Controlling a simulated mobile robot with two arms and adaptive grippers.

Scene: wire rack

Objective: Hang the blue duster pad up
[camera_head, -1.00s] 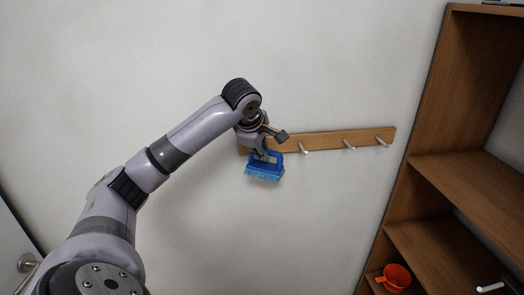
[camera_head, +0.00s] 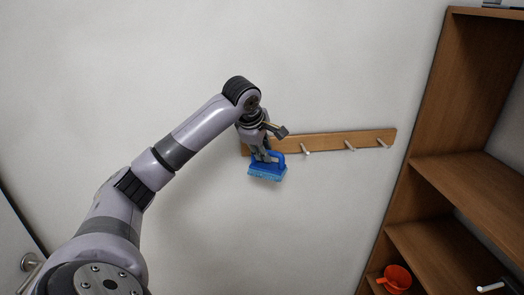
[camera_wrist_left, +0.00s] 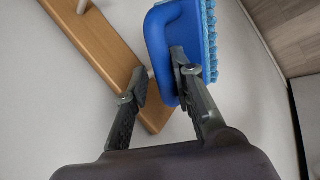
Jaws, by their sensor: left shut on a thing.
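The blue duster pad (camera_head: 267,172) has a looped blue handle and a lighter blue bristly face. It hangs below my left gripper (camera_head: 264,152), in front of the left end of the wooden peg rail (camera_head: 325,144). In the left wrist view, the pad (camera_wrist_left: 210,35) is at the top right, and my left gripper (camera_wrist_left: 160,88) has its handle between the fingers. The rail (camera_wrist_left: 100,45) runs behind, with a pale peg (camera_wrist_left: 150,73) close beside the handle. I cannot tell whether the peg is inside the loop. My right gripper is out of view.
Bare pegs (camera_head: 350,146) stick out along the rail to the right. A wooden shelf unit (camera_head: 427,120) stands at the right, with an orange cup (camera_head: 396,278) low in it. The wall around the rail is clear. A door handle (camera_head: 29,263) shows at the lower left.

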